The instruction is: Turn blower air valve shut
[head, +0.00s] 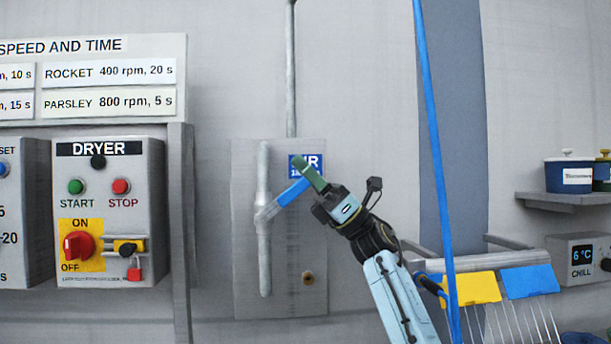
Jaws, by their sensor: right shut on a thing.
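The blower air valve has a blue lever (284,200) on a vertical grey pipe (264,250), mounted on a grey wall panel (245,295). The lever slants up to the right from the pipe, neither upright nor level. My right gripper (312,180) comes in from the lower right and is shut on the lever's outer end. Its fingers hide that end and part of a blue sign (320,160) ending in "R". My left gripper is not in view.
The dryer control box (150,220), with buttons and a red switch (78,245), is left of the panel. A blue hose (436,150) hangs right of my arm.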

